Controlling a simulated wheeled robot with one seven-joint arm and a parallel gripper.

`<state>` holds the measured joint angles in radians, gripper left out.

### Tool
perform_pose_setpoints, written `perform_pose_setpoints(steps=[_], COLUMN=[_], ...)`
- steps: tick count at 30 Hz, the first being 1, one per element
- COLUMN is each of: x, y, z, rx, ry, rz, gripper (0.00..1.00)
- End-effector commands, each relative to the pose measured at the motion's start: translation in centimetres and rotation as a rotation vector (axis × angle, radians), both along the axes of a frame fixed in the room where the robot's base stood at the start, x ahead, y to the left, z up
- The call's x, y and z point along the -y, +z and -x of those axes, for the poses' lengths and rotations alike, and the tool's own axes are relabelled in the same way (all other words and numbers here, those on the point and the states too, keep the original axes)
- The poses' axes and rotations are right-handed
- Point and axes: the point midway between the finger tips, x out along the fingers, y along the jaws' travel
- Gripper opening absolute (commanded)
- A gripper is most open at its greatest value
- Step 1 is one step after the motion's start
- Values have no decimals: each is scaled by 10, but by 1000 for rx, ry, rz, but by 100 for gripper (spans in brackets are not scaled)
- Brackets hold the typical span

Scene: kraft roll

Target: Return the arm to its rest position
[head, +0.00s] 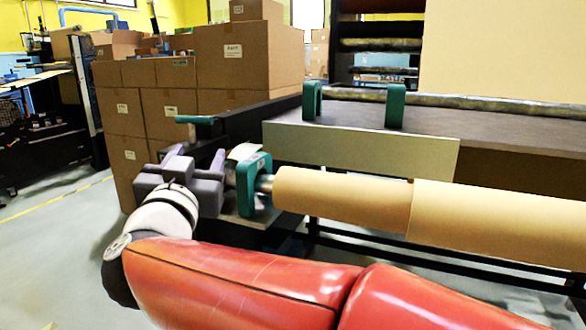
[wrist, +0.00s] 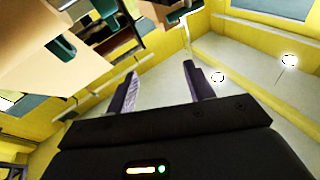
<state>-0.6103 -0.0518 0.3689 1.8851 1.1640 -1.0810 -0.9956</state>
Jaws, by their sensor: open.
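My red arm (head: 250,280) reaches across the bottom of the head view from the right to the left. My gripper (head: 198,160) is at its left end, beside the green bracket (head: 248,185) at the end of the kraft roll (head: 340,200). In the wrist view my gripper (wrist: 158,88) shows its two purple-grey fingers spread apart with nothing between them. The roll lies level on a metal shaft at the bracket. In the head view I cannot tell whether the fingers touch the bracket or the parts behind them.
Cardboard boxes (head: 245,60) are stacked behind my gripper. A dark table (head: 350,130) with two upright green brackets (head: 395,107) stands behind the roll. A rack of rolls (head: 380,45) is at the back. Grey floor (head: 50,240) is open at the left.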

Motion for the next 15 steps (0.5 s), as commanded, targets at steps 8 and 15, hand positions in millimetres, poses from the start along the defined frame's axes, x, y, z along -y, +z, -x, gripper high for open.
perform_pose_setpoints(steps=[8, 15], x=[54, 148], y=[-22, -128], z=[-5, 36], rx=[-106, -552], ry=[311, 375], rz=[128, 230], gripper=[53, 53])
